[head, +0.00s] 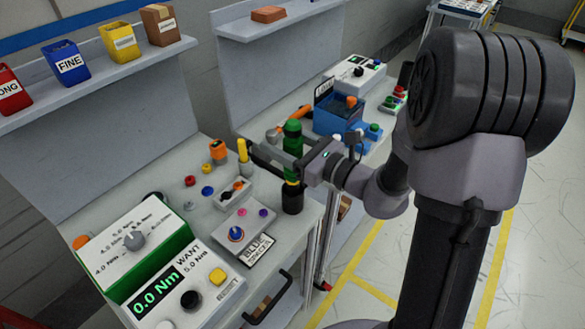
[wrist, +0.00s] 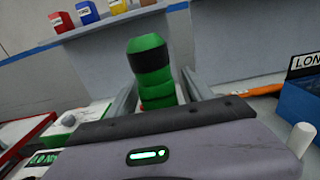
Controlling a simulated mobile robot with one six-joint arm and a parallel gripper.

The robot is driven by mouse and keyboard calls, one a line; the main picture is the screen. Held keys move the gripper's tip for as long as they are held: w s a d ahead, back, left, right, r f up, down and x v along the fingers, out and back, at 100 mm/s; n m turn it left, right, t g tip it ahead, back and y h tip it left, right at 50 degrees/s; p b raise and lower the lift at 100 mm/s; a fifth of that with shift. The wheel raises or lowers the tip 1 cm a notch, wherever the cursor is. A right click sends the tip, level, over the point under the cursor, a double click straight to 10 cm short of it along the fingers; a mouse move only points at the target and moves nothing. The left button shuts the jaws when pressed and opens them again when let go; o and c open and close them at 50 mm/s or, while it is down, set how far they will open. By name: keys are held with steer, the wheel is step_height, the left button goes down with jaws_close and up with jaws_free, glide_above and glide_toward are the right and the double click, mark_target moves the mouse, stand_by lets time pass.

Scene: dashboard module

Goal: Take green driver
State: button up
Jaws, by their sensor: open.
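The green driver (head: 292,140) stands upright at the right end of the near bench, with a green body, a black band and a dark base. In the wrist view, the green driver (wrist: 150,72) rises between the two fingers. My gripper (head: 277,152) is at the driver's upper body, one finger on each side of it. In the wrist view, my gripper (wrist: 155,88) is open, and I cannot tell whether either finger touches the driver. The driver's lower part is hidden by the gripper body in the wrist view.
A yellow-handled tool (head: 242,152) stands just left of the driver. A grey tray (head: 236,193) and a "BLUE SPACER" plate (head: 236,232) lie in front. A green torque unit (head: 140,250) is at the front left. A blue bin (head: 338,115) stands behind, on the other bench.

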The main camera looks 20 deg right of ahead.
jaws_close()
stand_by(1.4)
